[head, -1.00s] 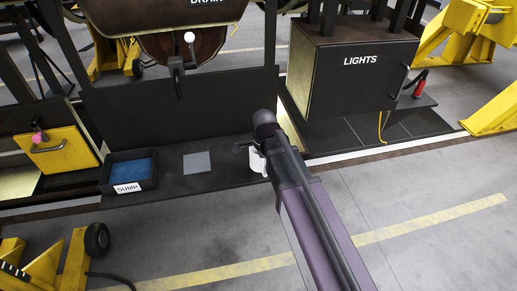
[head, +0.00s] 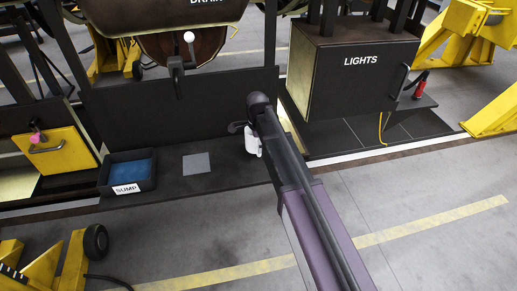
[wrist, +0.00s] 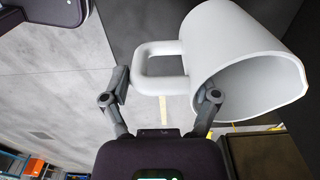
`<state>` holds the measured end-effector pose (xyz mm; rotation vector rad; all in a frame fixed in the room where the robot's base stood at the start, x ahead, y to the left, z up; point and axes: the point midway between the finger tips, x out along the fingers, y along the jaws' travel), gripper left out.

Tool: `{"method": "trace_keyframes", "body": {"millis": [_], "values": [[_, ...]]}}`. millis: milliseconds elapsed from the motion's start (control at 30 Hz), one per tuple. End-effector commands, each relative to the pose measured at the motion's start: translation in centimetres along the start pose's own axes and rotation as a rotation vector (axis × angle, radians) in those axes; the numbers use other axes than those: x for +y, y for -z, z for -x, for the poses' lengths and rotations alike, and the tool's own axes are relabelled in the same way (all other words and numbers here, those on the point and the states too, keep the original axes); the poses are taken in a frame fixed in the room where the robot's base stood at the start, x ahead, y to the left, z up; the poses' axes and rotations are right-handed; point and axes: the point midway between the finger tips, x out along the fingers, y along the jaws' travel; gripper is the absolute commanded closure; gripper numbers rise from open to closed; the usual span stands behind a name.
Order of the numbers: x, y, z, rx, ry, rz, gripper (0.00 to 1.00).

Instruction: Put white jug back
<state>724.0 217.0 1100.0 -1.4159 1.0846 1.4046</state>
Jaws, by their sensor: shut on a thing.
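The white jug (head: 252,140) is at my gripper (head: 240,128) in the head view, by the right end of the dark shelf and partly hidden by my arm. In the wrist view the jug (wrist: 235,50) is large, tilted, with its open mouth towards the lower right. My gripper (wrist: 163,95) is shut on the jug, with its fingers on either side of the handle (wrist: 155,66). Whether the jug touches the shelf cannot be told. A flat grey square (head: 196,163) lies bare on the shelf, left of the jug.
The blue-lined SUMP tray (head: 146,182) stands left of the grey square. A dark upright panel (head: 150,115) backs the dark shelf (head: 215,183). The LIGHTS box (head: 355,85) is to the right. A yellow panel with a handle (head: 68,158) is at far left.

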Motion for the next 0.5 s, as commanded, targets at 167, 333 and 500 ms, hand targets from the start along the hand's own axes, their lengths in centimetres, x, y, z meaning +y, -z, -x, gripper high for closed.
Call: {"method": "trace_keyframes", "body": {"millis": [167, 333, 500], "values": [[-0.5, 0.0, -0.1, 0.000, 0.000, -0.001, 0.83], [-1.4, 0.1, -0.9, 0.000, 0.000, -0.001, 0.83], [-1.4, 0.1, -2.4, 0.000, 0.000, -0.001, 0.83]]}}
